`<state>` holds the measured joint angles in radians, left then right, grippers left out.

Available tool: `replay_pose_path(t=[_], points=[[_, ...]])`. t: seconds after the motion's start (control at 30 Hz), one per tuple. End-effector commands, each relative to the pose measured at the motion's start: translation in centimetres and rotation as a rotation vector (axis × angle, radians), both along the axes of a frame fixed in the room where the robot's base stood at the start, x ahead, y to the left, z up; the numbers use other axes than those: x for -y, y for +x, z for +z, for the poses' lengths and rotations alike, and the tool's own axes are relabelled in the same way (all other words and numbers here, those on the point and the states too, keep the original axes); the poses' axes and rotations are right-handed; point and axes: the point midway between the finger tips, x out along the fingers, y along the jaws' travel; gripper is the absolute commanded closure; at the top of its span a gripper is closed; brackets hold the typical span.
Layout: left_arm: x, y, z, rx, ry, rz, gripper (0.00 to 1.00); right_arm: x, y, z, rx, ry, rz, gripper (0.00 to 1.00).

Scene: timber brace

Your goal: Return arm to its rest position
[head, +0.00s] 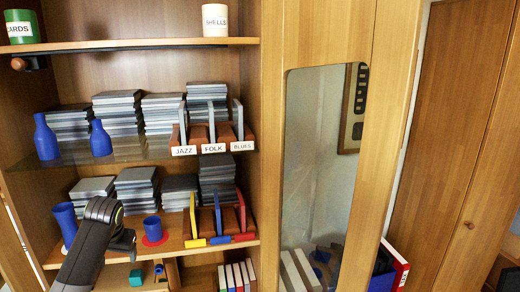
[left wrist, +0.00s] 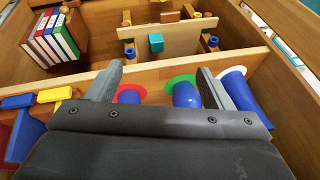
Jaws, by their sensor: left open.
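My left arm comes in at the lower left of the head view, with its gripper (head: 124,243) in front of the lower shelf, partly hidden by the dark arm link. A blue cup on a red disc (left wrist: 128,96), a blue cup on a green disc (left wrist: 186,95) and a blue cup by a white disc (left wrist: 238,90) stand beyond the fingers. My right gripper is in neither view.
The shelf (head: 222,252) holds blue cups, disc stacks and red, blue and yellow dividers (head: 217,222). Two blue bottles (head: 100,140) stand one shelf up. Below are a teal block (head: 136,278) and several binders (head: 236,278). A mirrored door (head: 318,150) stands to the right.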

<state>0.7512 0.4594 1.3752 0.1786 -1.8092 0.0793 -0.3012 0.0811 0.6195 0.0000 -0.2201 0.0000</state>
Motion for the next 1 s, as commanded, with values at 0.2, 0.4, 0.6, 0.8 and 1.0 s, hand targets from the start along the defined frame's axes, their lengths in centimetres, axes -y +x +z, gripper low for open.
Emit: replay_pose_path(t=[0.2,0.4,0.6,0.8,1.0], points=[[2.3,-7.4,-9.2,-0.027,0.001,-0.068,0.25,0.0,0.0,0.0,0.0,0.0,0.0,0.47],[4.2,-15.3,-14.7,-0.035,-0.019,-0.106,0.25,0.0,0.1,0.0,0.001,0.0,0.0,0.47],[6.1,-24.0,-17.7,-0.035,-0.048,-0.118,0.25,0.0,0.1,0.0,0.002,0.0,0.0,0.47],[7.5,-32.0,-18.2,-0.027,-0.073,-0.104,0.25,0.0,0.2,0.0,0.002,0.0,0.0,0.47],[8.3,-37.1,-17.3,-0.019,-0.083,-0.082,0.25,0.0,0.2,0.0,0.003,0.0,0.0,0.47]])
